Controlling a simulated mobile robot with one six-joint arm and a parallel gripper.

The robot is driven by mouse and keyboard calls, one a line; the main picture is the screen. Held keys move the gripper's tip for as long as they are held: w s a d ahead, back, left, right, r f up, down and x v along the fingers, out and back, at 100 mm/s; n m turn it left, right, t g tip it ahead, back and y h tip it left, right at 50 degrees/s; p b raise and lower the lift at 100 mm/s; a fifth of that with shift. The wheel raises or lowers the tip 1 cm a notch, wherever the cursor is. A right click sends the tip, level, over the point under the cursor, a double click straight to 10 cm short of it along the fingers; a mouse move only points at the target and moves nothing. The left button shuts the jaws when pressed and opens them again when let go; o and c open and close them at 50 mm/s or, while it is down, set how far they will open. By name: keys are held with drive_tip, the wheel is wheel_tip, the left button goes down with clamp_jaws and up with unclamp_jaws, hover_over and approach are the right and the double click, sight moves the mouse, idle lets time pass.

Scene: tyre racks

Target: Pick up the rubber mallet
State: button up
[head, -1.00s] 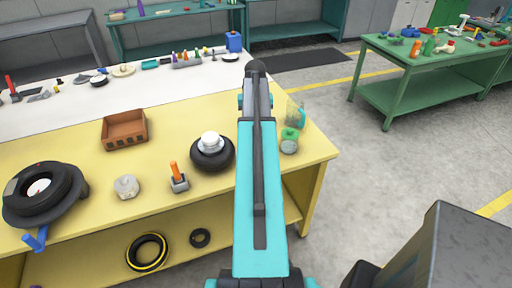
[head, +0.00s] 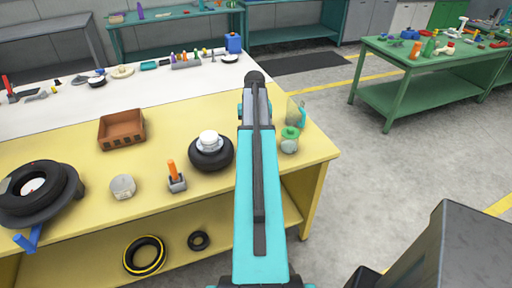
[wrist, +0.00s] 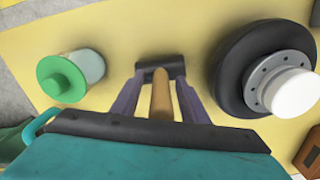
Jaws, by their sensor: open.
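The rubber mallet (wrist: 160,92) shows in the wrist view, with a tan wooden handle and a black head at the far end. It lies on or stands over the yellow tabletop; which one I cannot tell. My gripper (wrist: 158,78) is open, its two purple fingers on either side of the handle and their tips close to the head. I see no clear contact between the fingers and the handle. In the head view my arm hides the mallet and my gripper.
A black wheel with a white hub (wrist: 262,68) stands close to the right of the mallet in the wrist view, and a green-lidded jar (wrist: 66,78) to the left. In the head view, an orange-handled tool (head: 175,178) and a brown bin (head: 121,131) are further left on the yellow table (head: 75,150).

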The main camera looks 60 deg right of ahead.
idle(0.3)
clamp_jaws()
drive_tip(key=shift+r, duration=0.15)
drive_tip(key=shift+r+p, duration=1.3)
drive_tip(key=shift+r, duration=0.5)
drive_tip(key=shift+s+a, duration=0.4)
drive_tip(key=shift+a, duration=0.2)
drive_tip(key=s+a+r+p, duration=0.1)
drive_tip(key=s+a+p, duration=0.2)
drive_tip(key=s+a, duration=0.5)
drive_tip(key=a, duration=0.4)
